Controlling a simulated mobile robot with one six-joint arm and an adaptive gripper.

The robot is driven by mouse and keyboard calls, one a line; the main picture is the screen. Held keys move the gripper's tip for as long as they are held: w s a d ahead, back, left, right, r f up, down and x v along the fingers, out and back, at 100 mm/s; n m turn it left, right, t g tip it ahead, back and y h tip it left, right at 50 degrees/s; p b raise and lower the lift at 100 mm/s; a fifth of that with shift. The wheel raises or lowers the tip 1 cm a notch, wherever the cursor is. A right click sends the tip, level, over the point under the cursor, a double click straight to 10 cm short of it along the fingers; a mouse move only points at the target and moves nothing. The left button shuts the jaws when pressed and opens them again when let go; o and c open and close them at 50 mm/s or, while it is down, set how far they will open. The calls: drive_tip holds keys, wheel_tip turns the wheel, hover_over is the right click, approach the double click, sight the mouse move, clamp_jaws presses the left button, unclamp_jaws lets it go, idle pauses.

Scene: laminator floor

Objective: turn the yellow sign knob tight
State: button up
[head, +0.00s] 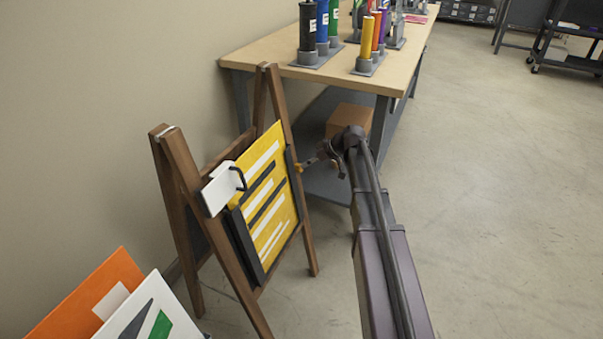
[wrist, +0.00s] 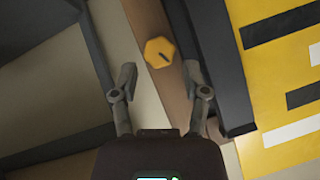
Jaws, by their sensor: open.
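The yellow knob (wrist: 160,52) is a faceted knob with a dark mark on its face. It sits on the wooden leg of the sign stand (head: 286,110). In the wrist view it lies ahead of my gripper (wrist: 158,80), roughly between the lines of the two fingers and beyond their tips. The fingers are spread and empty. In the head view the knob (head: 299,167) is small at the right edge of the stand, with my gripper (head: 318,157) just right of it. The yellow sign (head: 268,190) with white and black bars is held in the stand by dark side rails.
A white tag (head: 218,190) hangs at the sign's left. A workbench (head: 270,57) with several coloured rolls stands behind, a cardboard box (head: 350,119) on its lower shelf. Orange (head: 85,300) and white (head: 150,310) boards lean at the lower left.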

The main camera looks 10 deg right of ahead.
sight(298, 168)
drive_tip(key=shift+b+x, duration=0.9)
drive_tip(key=shift+x, duration=0.85)
clamp_jaws()
